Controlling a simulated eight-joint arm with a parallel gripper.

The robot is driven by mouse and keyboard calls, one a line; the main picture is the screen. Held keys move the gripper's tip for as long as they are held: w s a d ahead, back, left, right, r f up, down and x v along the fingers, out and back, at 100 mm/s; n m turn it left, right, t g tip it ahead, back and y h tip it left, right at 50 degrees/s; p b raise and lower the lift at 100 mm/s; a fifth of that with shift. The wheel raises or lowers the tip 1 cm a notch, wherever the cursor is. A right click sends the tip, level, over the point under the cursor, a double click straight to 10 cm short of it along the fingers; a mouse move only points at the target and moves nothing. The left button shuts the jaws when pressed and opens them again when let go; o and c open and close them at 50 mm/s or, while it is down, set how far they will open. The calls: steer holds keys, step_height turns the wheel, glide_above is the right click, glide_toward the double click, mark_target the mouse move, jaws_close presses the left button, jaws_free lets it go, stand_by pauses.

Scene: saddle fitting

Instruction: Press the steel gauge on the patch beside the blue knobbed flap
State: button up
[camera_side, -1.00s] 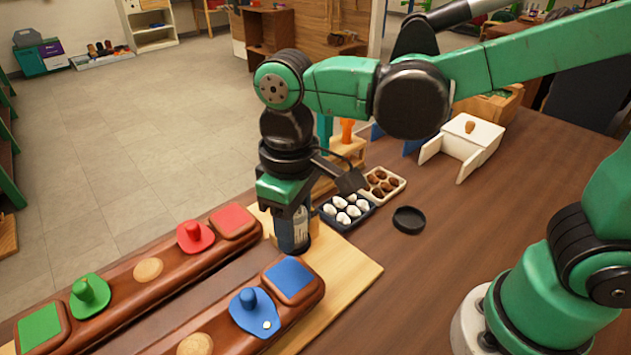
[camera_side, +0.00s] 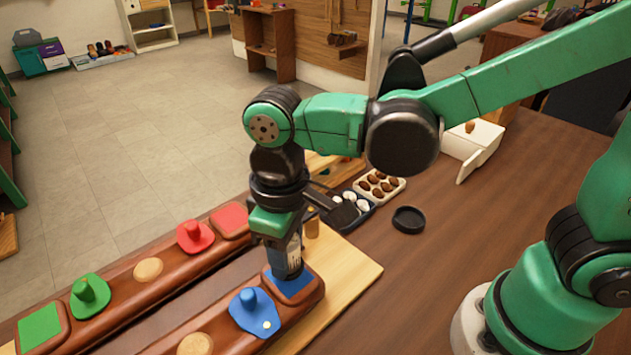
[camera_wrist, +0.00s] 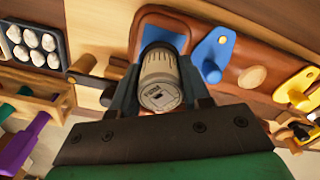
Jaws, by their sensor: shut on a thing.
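The steel gauge, a short cylinder with a printed label, is gripped upright between the fingers of my gripper (camera_side: 283,243); it shows clearly in the wrist view (camera_wrist: 160,76). My gripper is shut on it. The square blue patch (camera_side: 300,290) is at the right end of the near brown saddle, directly below the gauge, and partly hidden by it. In the wrist view the patch (camera_wrist: 165,37) shows behind the gauge. I cannot tell whether the gauge touches it. The blue knobbed flap (camera_side: 255,317) lies beside the patch, to its left, apart from the gauge.
The far saddle carries a red flap (camera_side: 195,236), a red patch (camera_side: 231,219), a green flap (camera_side: 90,296) and a green patch (camera_side: 41,328). The table's right middle is clear.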

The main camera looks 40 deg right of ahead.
steer(key=shift+f, duration=0.8)
stand_by(0.8)
steer(key=o, duration=1.1)
steer(key=shift+r, duration=0.15)
step_height(320, 180, up, 5)
steer(key=shift+r, duration=0.1)
steer(key=shift+w+d+r, duration=0.1)
steer(key=shift+d, duration=0.25)
steer(key=d+m+t, duration=0.1)
steer(key=d+t, duration=0.1)
steer(key=d, duration=0.3)
steer(key=d+m+t, duration=0.2)
steer(key=d, duration=0.3)
steer(key=w+d+m+t, duration=0.1)
steer(key=d+m+t, duration=0.1)
steer(key=d, duration=0.3)
steer(key=shift+t, duration=0.6)
